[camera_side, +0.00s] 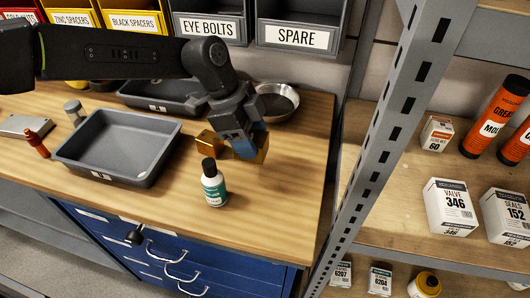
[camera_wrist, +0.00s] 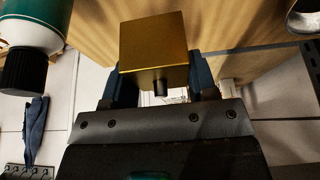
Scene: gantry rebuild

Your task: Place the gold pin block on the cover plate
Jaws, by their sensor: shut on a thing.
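My gripper (camera_side: 246,146) is shut on the gold pin block (camera_wrist: 153,42), a gold cube with a short dark pin facing the wrist. The block fills the space between the dark fingers in the wrist view; in the side view part of it (camera_side: 263,149) shows beside the blue fingertip. A second gold piece (camera_side: 208,142) shows left of the fingers; I cannot tell what it is. The gripper is over the right part of the bench, behind the white bottle. A flat grey metal plate (camera_side: 20,126) lies at the far left; I cannot tell whether it is the cover plate.
A white bottle with black cap (camera_side: 214,190) stands close in front of the gripper. A grey tray (camera_side: 135,172) is left on the wooden bench (camera_side: 270,215); a round metal bowl (camera_side: 291,95) is behind. A metal shelf post (camera_side: 385,150) rises at right. The right front bench is clear.

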